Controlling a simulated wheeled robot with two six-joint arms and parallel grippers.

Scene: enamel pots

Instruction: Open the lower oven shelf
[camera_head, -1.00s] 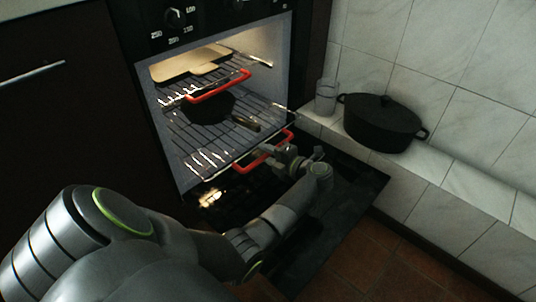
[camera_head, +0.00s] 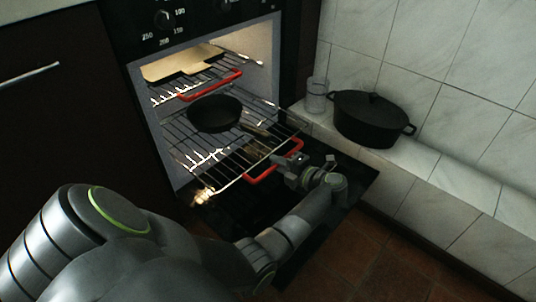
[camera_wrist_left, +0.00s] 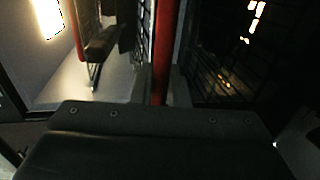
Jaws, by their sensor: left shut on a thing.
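The lower oven shelf (camera_head: 196,140) is a wire rack pulled partly out of the lit oven, with a red handle (camera_head: 262,176) along its front. A black frying pan (camera_head: 214,113) sits on it. In the left wrist view the red handle (camera_wrist_left: 163,60) runs between the fingers (camera_wrist_left: 160,88). My right gripper is not in view.
The upper shelf also has a red handle (camera_head: 210,86) and carries a pale board (camera_head: 180,64). The oven door (camera_head: 335,175) lies open below. A black lidded pot (camera_head: 370,118) and glass (camera_head: 317,95) stand on the tiled ledge at right.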

